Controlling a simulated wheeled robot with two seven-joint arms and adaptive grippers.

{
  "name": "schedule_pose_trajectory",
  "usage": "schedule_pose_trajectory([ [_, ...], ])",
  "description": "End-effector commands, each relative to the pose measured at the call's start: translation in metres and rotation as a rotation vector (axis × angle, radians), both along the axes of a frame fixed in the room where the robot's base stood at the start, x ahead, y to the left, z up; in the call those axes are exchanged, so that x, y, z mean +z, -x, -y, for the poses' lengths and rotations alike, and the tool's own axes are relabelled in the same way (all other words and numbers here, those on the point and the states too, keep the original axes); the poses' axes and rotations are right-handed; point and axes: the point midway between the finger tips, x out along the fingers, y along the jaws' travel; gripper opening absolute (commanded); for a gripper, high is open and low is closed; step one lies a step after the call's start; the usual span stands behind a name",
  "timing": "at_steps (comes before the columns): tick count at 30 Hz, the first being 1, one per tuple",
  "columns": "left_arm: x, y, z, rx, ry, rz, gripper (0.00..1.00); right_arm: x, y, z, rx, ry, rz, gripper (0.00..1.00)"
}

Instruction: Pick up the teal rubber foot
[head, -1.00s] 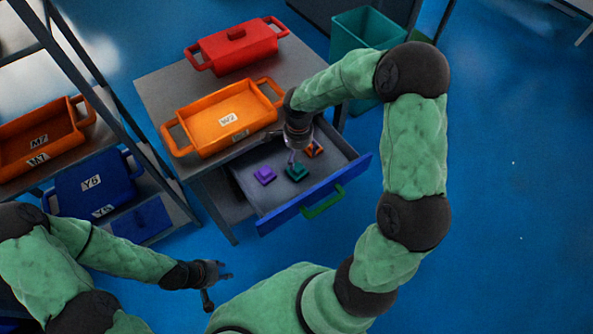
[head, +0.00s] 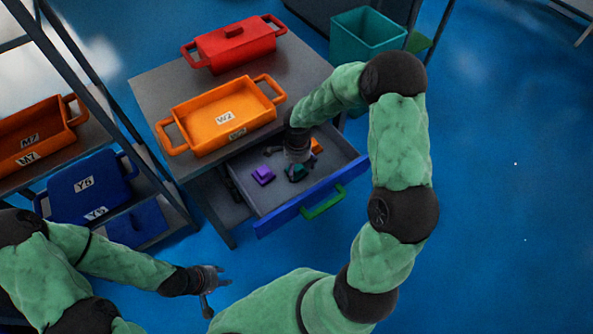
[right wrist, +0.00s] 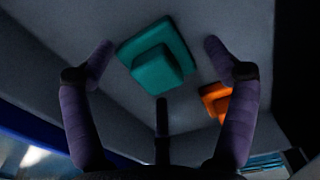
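The teal rubber foot (right wrist: 157,65) lies on the floor of the open drawer. It has a square base with a smaller block on top. In the head view the teal foot (head: 297,172) is partly covered by my right gripper (head: 298,165), which is down inside the drawer. In the right wrist view my right gripper (right wrist: 158,75) is open, its fingers spread on both sides of the foot, with a gap to each. My left gripper (head: 217,279) is away from the drawer at the lower left; its fingers look apart and empty.
The drawer (head: 268,212) also holds a purple foot (head: 263,176) to the left and an orange foot (right wrist: 217,100) close on the right. An orange tray (head: 222,115) and a red box (head: 234,45) stand on the table above. A teal bin (head: 368,35) stands behind.

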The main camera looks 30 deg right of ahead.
Motion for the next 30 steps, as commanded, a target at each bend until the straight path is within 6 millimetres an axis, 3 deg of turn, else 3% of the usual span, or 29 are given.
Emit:
schedule_pose_trajectory([
  [1, 0.0, 0.0, 0.0, 0.0, 0.0, 0.0, 0.4, 0.0, 0.0, 0.0, 0.0, 0.0, 0.0, 0.75],
  [9, 0.0, 0.0, 0.0, 0.0, 0.0, 0.0, 0.4, -0.001, 0.001, 0.0, 0.001, 0.0, -0.002, 0.0],
  [23, 0.002, 0.0, 0.0, 0.0, 0.0, 0.0, 0.4, -0.001, 0.005, 0.0, 0.003, 0.0, -0.013, 0.0],
  [30, 0.018, 0.0, 0.0, 0.0, 0.0, 0.0, 0.4, 0.03, 0.002, 0.0, 0.0, 0.001, -0.006, 0.0],
])
